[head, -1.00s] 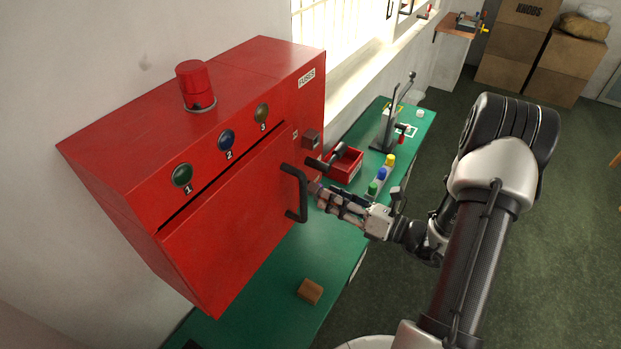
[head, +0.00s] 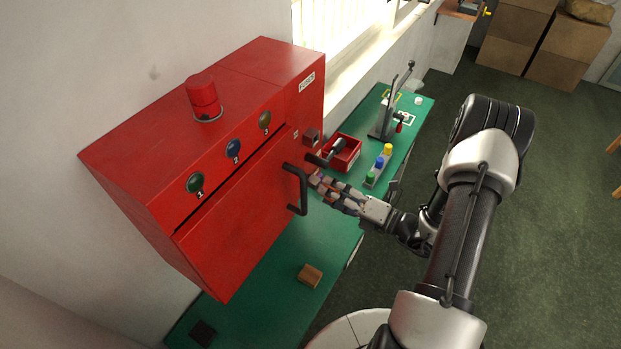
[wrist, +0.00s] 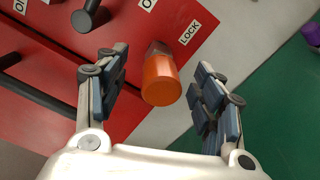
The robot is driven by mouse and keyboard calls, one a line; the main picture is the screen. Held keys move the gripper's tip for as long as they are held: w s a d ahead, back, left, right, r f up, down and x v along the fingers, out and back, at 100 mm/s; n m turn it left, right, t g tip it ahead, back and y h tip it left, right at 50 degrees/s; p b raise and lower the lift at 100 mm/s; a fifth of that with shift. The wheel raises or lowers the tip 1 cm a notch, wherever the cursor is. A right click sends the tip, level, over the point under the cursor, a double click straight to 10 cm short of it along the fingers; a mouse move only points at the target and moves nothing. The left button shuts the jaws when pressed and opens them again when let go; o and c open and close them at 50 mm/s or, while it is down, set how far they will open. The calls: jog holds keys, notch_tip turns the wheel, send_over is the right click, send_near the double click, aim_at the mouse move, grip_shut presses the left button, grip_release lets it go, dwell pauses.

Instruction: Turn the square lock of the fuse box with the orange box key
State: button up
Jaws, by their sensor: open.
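The orange box key (wrist: 160,82) shows in the wrist view as a short cylinder pointing toward the camera. Its inner end sits at the square lock (wrist: 158,47), beside the LOCK label on the red fuse box (head: 240,205). I cannot tell how far it is seated. My gripper (head: 320,182) is open at the right part of the box front, next to the black door handle (head: 301,190). In the wrist view, its fingers (wrist: 160,85) stand on either side of the key, with a gap on both sides. In the head view, the fingers hide the key and lock.
A black lever knob (wrist: 91,15) projects from the box near the lock. Below on the green table (head: 262,300) are a red bin (head: 345,160), colored bottles (head: 379,163), a lever press (head: 385,118) and a wooden block (head: 310,275). Open floor lies right.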

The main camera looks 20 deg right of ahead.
dwell(0.3)
jog(key=v, duration=1.2)
jog(key=s+a+r+n+g+y+b, duration=0.2)
jog(key=a+r+n+g+b, duration=0.35)
jog(key=a+n+g, duration=0.85)
jog(key=s+a+r+n+t+h+b, duration=0.1)
jog(key=s+n+h, duration=0.4)
jog(key=n, duration=0.9)
jog(key=s+a+r+n+t+h+b, duration=0.2)
jog(key=s+r+n+h, duration=0.3)
jog(key=n, duration=0.9)
jog(key=r+t+h+b, duration=0.1)
jog(key=h, duration=0.2)
jog(key=shift+s+a+t+b, duration=0.15)
jog(key=shift+s+t+b, duration=0.15)
